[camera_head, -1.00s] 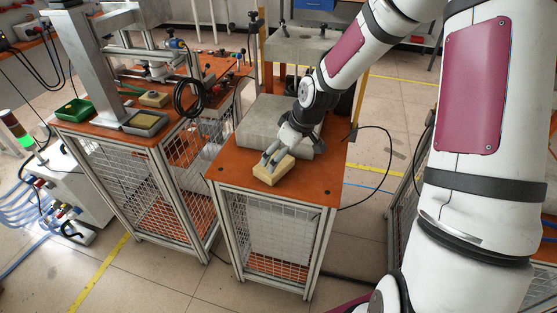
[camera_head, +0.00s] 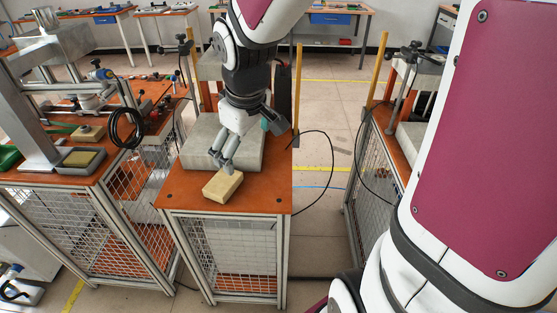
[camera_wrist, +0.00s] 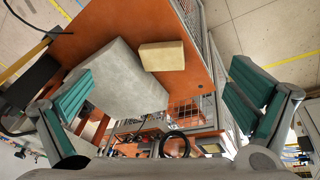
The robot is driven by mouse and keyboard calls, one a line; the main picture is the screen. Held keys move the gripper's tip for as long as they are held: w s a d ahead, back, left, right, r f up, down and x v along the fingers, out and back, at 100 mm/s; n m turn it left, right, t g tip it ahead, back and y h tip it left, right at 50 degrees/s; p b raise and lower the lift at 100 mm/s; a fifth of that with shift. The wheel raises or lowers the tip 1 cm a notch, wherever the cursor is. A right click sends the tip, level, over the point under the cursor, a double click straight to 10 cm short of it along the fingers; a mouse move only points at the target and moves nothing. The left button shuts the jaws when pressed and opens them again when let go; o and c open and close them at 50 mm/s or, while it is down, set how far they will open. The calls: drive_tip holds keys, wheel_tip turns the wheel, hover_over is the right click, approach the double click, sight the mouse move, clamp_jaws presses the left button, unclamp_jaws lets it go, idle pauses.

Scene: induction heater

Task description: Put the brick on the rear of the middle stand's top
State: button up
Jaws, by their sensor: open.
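The brick (camera_head: 222,187), a tan-yellow block, lies on the orange top of the middle stand (camera_head: 260,197), near its front and in front of a large grey slab. My gripper (camera_head: 227,165) is just above and behind the brick in the head view, fingers pointing down. In the wrist view, the brick (camera_wrist: 162,56) shows beyond the wide-spread teal finger pads, with nothing between them. My gripper (camera_wrist: 162,75) is open and empty. The rear of the stand's top is mostly hidden by my arm and the slab.
The grey slab (camera_head: 199,143) fills much of the stand's top behind the brick. Another stand (camera_head: 378,150) is at the right, with open floor between.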

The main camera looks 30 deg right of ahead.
drive_tip(key=s+a+r+m, duration=0.1)
drive_tip(key=s+r, duration=0.3)
drive_tip(key=s, duration=0.4)
drive_tip(key=s+a+r+m+t, duration=0.1)
drive_tip(key=s+r+m, duration=0.2)
drive_tip(key=s, duration=0.6)
drive_tip(key=shift+s+a+r+t+y, duration=0.3)
drive_tip(key=shift+a+r+y, duration=0.1)
drive_tip(key=shift+r, duration=0.55)
